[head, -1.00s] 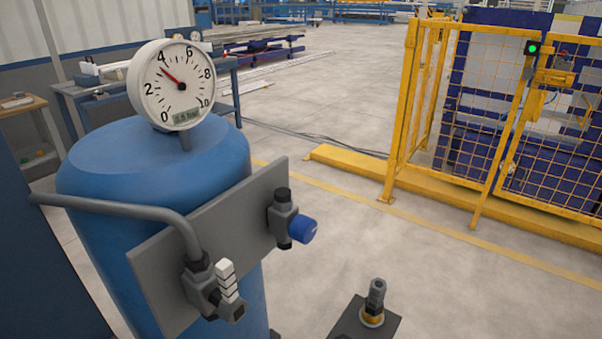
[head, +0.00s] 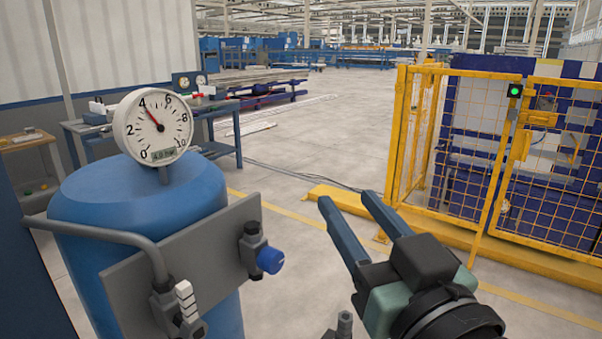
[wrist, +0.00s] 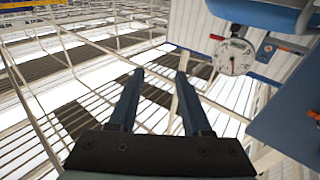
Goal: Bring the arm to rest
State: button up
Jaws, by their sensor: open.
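My gripper (head: 343,197) is raised in the lower right of the head view, its two dark blue fingers apart with nothing between them. It points up and away, clear of the blue tank (head: 150,205) to its left. In the wrist view my gripper (wrist: 160,75) is also open and empty, with roof beams and skylights behind it.
A round gauge (head: 153,127) stands on the tank, its needle near 4. A grey panel (head: 190,260) on the tank carries a blue knob (head: 270,260) and a white-handled valve (head: 186,298). A yellow fence (head: 490,150) stands at right. Open floor (head: 320,130) lies beyond.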

jog(key=s+a+r+m+t+h, duration=0.25)
jog(key=s+r+t, duration=0.2)
jog(key=r, duration=0.45)
jog(key=s+a+r+m+t+h, duration=0.1)
jog(key=s+a+r+t+h, duration=0.3)
jog(key=r, duration=0.6)
notch_tip(320, 180, up, 18)
jog(key=d+p, duration=0.1)
jog(key=p, duration=1.8)
jog(key=shift+w+r+y, duration=0.15)
jog(key=shift+w+y, duration=0.05)
jog(key=shift+y, duration=0.25)
dwell(3.0)
